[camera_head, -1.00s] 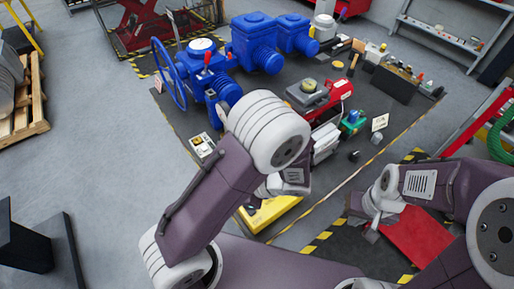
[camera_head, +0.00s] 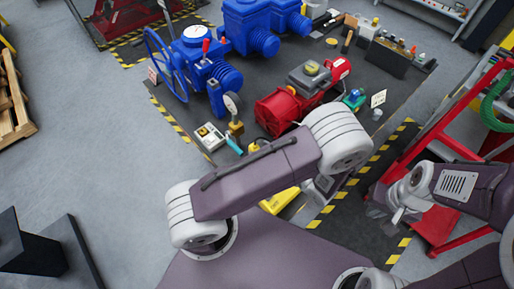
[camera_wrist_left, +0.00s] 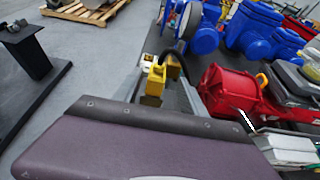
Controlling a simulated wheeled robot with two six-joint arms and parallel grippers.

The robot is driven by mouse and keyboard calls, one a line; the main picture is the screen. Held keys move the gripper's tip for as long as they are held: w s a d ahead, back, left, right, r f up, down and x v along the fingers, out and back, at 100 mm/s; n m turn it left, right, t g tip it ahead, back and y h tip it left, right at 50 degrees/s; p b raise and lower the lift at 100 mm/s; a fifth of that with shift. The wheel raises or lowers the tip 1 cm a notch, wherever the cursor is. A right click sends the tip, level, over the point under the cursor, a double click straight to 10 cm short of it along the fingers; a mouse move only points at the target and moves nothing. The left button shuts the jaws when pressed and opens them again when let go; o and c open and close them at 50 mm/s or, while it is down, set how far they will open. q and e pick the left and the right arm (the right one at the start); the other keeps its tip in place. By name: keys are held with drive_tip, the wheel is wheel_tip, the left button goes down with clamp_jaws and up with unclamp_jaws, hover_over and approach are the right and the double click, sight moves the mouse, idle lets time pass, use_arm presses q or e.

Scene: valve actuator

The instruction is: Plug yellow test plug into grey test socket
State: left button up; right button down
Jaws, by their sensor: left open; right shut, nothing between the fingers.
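A small yellow piece (camera_head: 254,146), perhaps the yellow test plug, shows just above my left forearm in the head view. In the left wrist view, a yellow block (camera_wrist_left: 155,82) stands beyond my purple link, with another yellow part and a dark cable behind it. I cannot tell for sure which is the plug. I cannot pick out the grey test socket with certainty. My left gripper (camera_head: 322,187) hangs below its wrist, largely hidden in the head view; it is open and holds nothing visible. My right gripper (camera_head: 393,218) is shut and empty over the mat at the right.
Blue valves (camera_head: 205,65) stand at the back left. A yellow box (camera_head: 280,200) lies below my left forearm. A red frame (camera_head: 440,130) stands at right.

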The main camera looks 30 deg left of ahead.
use_arm(q)
drive_tip(key=x, duration=0.2)
drive_tip(key=p+x, duration=0.1)
drive_tip(key=x, duration=0.1)
drive_tip(key=p+x, duration=0.1)
drive_tip(key=x, duration=0.1)
drive_tip(key=shift+s+a, duration=0.1)
drive_tip(key=shift+s, duration=0.2)
drive_tip(key=shift+w+f, duration=0.2)
drive_tip(key=shift+f, duration=0.1)
drive_tip(key=shift+a, duration=0.15)
clamp_jaws()
use_arm(e)
drive_tip(key=r, duration=0.1)
drive_tip(key=a+r, duration=0.1)
drive_tip(key=r, duration=0.1)
